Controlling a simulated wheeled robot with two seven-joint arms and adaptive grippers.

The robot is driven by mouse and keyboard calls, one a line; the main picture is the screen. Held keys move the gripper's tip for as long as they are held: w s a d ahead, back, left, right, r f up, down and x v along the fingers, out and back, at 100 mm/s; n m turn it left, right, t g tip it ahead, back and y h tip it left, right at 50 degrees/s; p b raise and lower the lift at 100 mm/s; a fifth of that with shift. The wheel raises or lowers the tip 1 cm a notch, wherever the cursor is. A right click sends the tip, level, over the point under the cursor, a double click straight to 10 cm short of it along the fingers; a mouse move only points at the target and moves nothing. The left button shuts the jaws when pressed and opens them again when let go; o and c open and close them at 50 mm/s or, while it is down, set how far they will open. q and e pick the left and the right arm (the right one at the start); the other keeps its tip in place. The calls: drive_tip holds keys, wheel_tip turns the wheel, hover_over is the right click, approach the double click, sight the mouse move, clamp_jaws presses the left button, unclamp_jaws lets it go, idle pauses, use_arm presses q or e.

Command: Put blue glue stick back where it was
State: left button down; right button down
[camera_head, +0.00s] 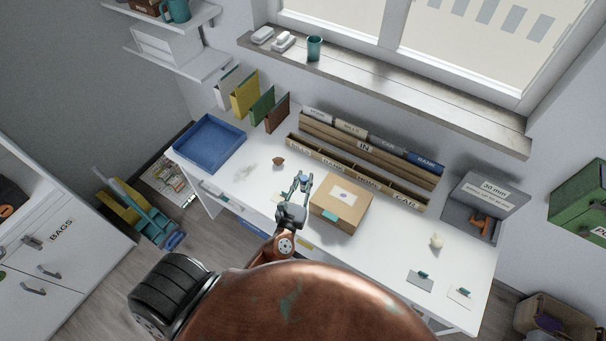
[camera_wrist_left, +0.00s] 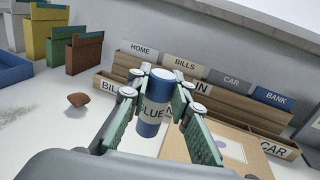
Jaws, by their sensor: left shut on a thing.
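The blue glue stick (camera_wrist_left: 153,112) is upright between the fingers of my left gripper (camera_wrist_left: 158,105) in the left wrist view. There the stick shows only as a small blue spot (camera_head: 304,178) between the fingertips. My right gripper is not in either view.
A wooden sorter (camera_head: 365,175) with labelled slots stands behind the cardboard box (camera_head: 340,200). A blue tray (camera_head: 208,143) lies at the desk's left end. A small brown object (camera_head: 278,161) lies left of my gripper.

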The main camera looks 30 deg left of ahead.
use_arm(q)
drive_tip(key=w+a+f+b, duration=0.2)
drive_tip(key=w+f+b, duration=0.2)
drive_tip(key=w+a+f+b, duration=0.2)
drive_tip(key=w+f+b, duration=0.2)
drive_tip(key=w+a+f+b, duration=0.3)
drive_tip(key=f+b, duration=0.1)
drive_tip(key=f, duration=0.1)
drive_tip(key=shift+w+b, duration=0.35)
drive_tip(key=shift+w, duration=0.05)
drive_tip(key=shift+f+b, duration=0.2)
drive_tip(key=shift+b, duration=0.1)
drive_tip(key=c, duration=1.7)
unclamp_jaws()
drive_tip(key=shift+c, duration=0.2)
drive_tip(key=shift+r, duration=0.15)
